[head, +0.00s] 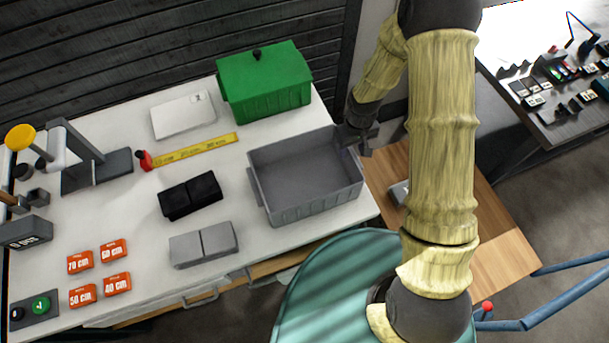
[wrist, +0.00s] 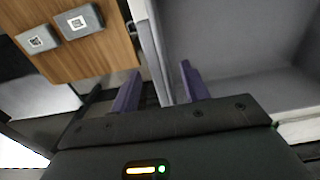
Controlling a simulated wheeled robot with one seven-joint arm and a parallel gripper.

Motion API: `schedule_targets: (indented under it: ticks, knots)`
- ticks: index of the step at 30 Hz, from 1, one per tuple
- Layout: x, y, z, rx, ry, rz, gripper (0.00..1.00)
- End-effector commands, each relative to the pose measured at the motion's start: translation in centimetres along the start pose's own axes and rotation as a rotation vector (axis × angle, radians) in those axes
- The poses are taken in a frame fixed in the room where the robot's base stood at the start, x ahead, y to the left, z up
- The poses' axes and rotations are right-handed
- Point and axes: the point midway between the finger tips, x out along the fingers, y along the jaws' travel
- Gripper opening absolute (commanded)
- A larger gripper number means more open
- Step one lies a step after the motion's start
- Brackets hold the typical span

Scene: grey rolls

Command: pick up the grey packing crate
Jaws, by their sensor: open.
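The grey packing crate (head: 318,203) stands upright on the white table near its right end, open at the top and empty. My gripper (head: 358,143) is at the crate's right wall, near the far right corner. In the wrist view the crate (wrist: 235,40) fills the right side. There my gripper (wrist: 160,68) is open, with one purple finger outside the crate wall and the other on the inner side. The wall's rim lies between the fingers. I cannot tell whether either finger touches it.
A green lidded box (head: 265,85) stands just behind the crate. Black blocks (head: 190,196) and grey blocks (head: 203,244) lie to its left, with a yellow ruler (head: 195,151) farther back. A lower wooden surface (head: 480,215) with grey pieces is at the right.

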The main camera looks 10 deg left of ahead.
Motion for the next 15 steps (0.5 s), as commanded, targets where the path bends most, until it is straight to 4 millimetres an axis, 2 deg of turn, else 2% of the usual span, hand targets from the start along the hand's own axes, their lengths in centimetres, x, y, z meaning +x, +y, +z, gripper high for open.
schedule_targets:
  ticks: [7,15]
  knots:
    - [2.6,0.0,-0.1,0.002,-0.003,-0.001,0.45]
    - [3.2,0.1,-0.1,0.001,0.000,0.000,0.45]
